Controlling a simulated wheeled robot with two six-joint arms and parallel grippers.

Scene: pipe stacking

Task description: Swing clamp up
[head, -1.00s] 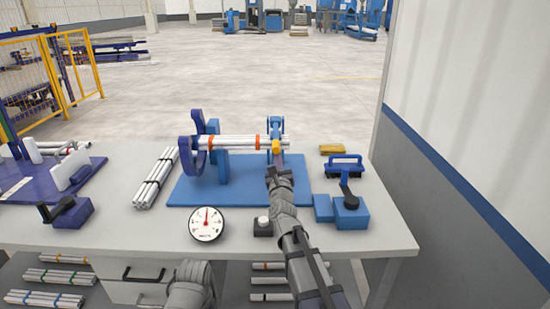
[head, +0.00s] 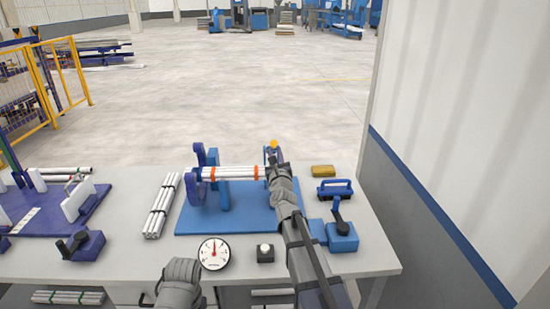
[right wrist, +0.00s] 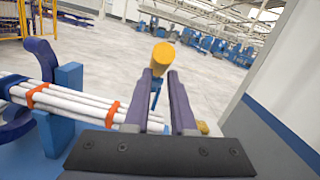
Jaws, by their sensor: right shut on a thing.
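The clamp's yellow knob (head: 274,143) stands above the right end of the white pipe bundle (head: 235,173), which rests in a blue stand with orange bands around it. My right gripper (head: 276,164) is at that end. In the right wrist view its two fingers (right wrist: 162,88) are shut on the clamp, with the yellow knob (right wrist: 163,55) at their tips. The gripper and forearm hide much of the clamp's blue support in the head view. Only a grey part of my left arm shows at the bottom; its gripper is out of view.
The blue base plate (head: 250,221) lies on the grey table. A loose pipe bundle (head: 161,206) lies to its left. A dial gauge (head: 213,253), a black push-button box (head: 265,253), a blue lever box (head: 342,237), a blue-handled brush (head: 335,189) and a yellow block (head: 322,171) stand around it.

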